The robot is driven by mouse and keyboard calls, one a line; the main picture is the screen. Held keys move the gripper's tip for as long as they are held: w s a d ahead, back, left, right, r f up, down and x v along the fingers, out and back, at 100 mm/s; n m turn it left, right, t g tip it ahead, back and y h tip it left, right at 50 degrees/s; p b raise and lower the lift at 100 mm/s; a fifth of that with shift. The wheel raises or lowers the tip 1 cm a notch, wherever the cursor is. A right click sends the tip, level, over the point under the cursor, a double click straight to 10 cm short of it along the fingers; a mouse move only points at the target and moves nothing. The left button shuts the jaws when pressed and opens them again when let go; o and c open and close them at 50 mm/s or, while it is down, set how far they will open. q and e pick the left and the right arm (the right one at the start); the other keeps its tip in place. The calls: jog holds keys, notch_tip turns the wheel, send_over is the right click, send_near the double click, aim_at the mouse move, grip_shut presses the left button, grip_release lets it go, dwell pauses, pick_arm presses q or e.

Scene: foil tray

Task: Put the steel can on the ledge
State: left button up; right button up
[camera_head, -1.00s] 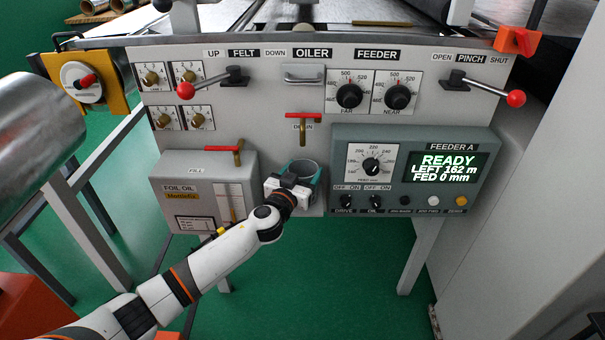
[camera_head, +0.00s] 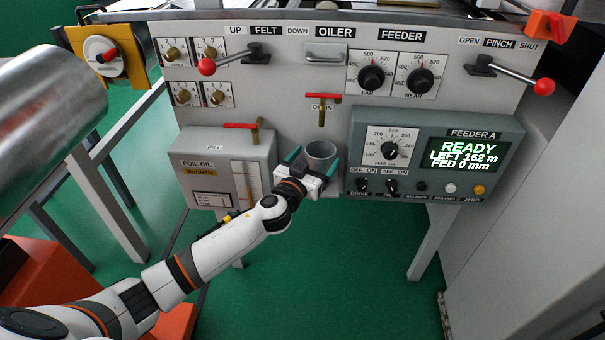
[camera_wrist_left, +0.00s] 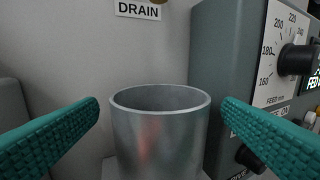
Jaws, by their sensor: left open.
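The steel can (camera_head: 320,156) stands upright, open end up, under the drain tap on the front of the machine. It stands on a small ledge (camera_head: 327,191) that shows only in part. In the left wrist view the can (camera_wrist_left: 160,135) fills the middle, and its rim looks level. My left gripper (camera_head: 312,168) is open, its teal fingers on either side of the can. In the left wrist view there is a gap between each finger and the can. The can's base is hidden there. My right gripper is not in view.
The drain tap (camera_head: 322,108) with its red handle is just above the can. The foil oil box (camera_head: 215,170) is close on the left and the feeder panel (camera_head: 430,155) close on the right. Green floor lies open below.

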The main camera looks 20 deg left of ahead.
pick_arm(q)
jog(key=s, duration=0.8)
jog(key=s+a+f+n+g+y, duration=0.15)
jog(key=s+f+g, duration=0.3)
jog(key=f, duration=0.65)
jog(key=s+a+f+g+y, duration=0.25)
jog(key=s+f, duration=0.35)
jog(key=f, duration=0.5)
jog(key=s+d+f+m+g+h, duration=0.1)
jog(key=s+f+g, duration=0.3)
jog(key=s+f, duration=0.4)
jog(key=s+d+f+m+g+h, duration=0.1)
jog(key=s+f+g, duration=0.3)
jog(key=s+f, duration=0.4)
jog(key=s+d, duration=0.1)
jog(key=s, duration=0.5)
jog(key=shift+s+d+g, duration=0.15)
jog(key=shift+d+g, duration=0.25)
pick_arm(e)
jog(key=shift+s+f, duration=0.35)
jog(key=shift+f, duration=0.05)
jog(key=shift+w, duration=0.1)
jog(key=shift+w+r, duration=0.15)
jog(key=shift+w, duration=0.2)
